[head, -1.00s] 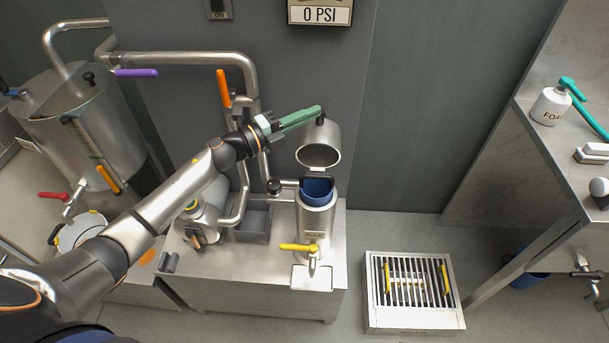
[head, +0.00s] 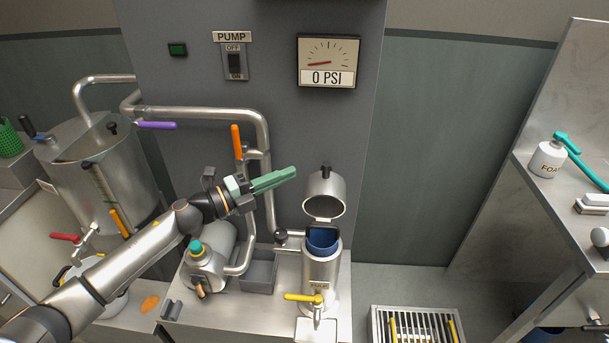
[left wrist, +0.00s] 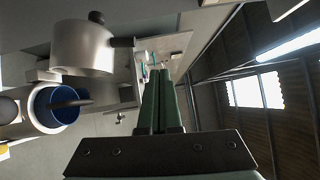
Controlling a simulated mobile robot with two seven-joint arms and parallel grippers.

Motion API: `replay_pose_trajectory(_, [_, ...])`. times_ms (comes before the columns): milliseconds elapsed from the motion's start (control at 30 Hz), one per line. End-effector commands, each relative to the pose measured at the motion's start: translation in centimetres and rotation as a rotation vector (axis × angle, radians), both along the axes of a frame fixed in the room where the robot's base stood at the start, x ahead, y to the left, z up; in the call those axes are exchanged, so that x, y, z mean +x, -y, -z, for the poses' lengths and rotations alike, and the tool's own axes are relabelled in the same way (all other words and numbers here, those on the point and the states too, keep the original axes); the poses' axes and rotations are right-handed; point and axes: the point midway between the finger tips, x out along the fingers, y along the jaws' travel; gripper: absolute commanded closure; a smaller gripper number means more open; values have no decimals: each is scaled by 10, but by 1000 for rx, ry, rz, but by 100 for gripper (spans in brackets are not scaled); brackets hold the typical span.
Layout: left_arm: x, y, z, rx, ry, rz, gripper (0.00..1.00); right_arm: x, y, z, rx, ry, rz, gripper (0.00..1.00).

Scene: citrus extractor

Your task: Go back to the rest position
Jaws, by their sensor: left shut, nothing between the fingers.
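My left gripper (head: 274,181) is in the middle of the head view. Its green fingers are shut with nothing between them and point right, in the air in front of the grey panel. It is up and left of the steel canister (head: 320,268), whose round lid (head: 325,196) stands open and whose inside shows blue. In the left wrist view the closed green fingers (left wrist: 162,85) are at the centre, with the open lid (left wrist: 82,48) and the blue inside of the canister (left wrist: 58,104) to their left. My right gripper is not in view.
A steel pipe with an orange-handled valve (head: 237,142) runs behind my left arm. A large steel tank (head: 100,170) stands at the left. A floor grate (head: 415,312) lies at the lower right. A steel table (head: 575,215) with a foam bottle (head: 547,158) is at the right.

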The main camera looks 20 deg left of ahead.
Motion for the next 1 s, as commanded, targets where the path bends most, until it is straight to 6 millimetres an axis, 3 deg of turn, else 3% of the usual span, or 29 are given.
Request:
replay_pose_trajectory(200, [-19, -15, -5, -1, -1, 2, 100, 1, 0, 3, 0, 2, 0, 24])
replay_pose_trajectory(433, [-23, -18, -7, -4, -1, 1, 100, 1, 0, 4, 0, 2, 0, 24])
replay_pose_trajectory(567, [-28, -11, 10, -91, -59, -29, 100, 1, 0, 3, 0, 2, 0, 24])
replay_pose_trajectory(667, [-41, -1, 47, -269, -188, -109, 100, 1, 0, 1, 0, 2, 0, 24])
replay_pose_trajectory(767, [-68, 10, 102, -516, -398, -250, 100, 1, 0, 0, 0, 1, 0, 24])
replay_pose_trajectory(900, [-129, 28, 186, -838, -733, -487, 100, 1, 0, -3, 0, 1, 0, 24])
replay_pose_trajectory(1000, [-178, 43, 232, -1009, -943, -639, 100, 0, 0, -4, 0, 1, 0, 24])
